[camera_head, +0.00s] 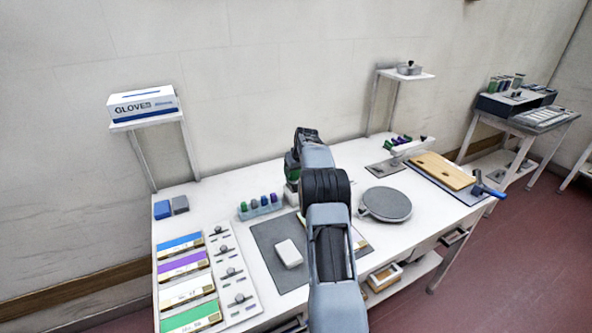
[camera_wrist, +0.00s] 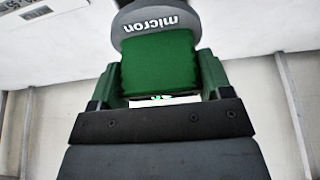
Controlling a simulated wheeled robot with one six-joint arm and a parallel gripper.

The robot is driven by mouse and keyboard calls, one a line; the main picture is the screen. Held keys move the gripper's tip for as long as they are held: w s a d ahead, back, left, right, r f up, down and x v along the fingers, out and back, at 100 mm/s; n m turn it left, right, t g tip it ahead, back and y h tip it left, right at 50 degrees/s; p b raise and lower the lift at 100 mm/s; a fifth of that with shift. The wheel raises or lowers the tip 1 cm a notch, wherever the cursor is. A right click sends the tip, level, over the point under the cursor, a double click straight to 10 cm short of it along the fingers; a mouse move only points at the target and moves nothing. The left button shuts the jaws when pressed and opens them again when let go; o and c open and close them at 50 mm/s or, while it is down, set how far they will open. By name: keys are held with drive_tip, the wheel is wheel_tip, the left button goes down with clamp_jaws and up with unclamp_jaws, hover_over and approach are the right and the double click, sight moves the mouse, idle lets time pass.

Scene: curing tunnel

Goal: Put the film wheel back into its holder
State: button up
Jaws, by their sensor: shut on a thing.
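My gripper (camera_head: 292,172) is shut and reaches over the back middle of the white worktable. In the wrist view, my gripper (camera_wrist: 160,92) has its fingers on both sides of a green piece with a grey rounded part lettered "micron". I take this to be the film wheel (camera_wrist: 160,60). In the head view my arm largely hides it. A pale rack (camera_head: 262,208) with several small coloured pieces stands left of my gripper. I cannot tell which stand is the wheel's holder, and it may be hidden behind my arm.
A dark mat (camera_head: 270,240) with a white block (camera_head: 289,253) lies in front. A round grey plate (camera_head: 386,204) and a wooden board (camera_head: 443,171) are to the right. Colour cards (camera_head: 184,262) lie left. Wall shelves hold a glove box (camera_head: 143,103) and a small metal item (camera_head: 409,68).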

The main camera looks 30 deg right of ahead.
sight(296, 176)
drive_tip(key=shift+f+b, duration=0.85)
drive_tip(key=shift+f, duration=0.6)
drive_tip(key=shift+f, duration=0.15)
drive_tip(key=o, duration=1.3)
drive_tip(key=shift+o, duration=0.2)
drive_tip(key=shift+r+p, duration=2.45)
drive_tip(key=shift+r, duration=1.05)
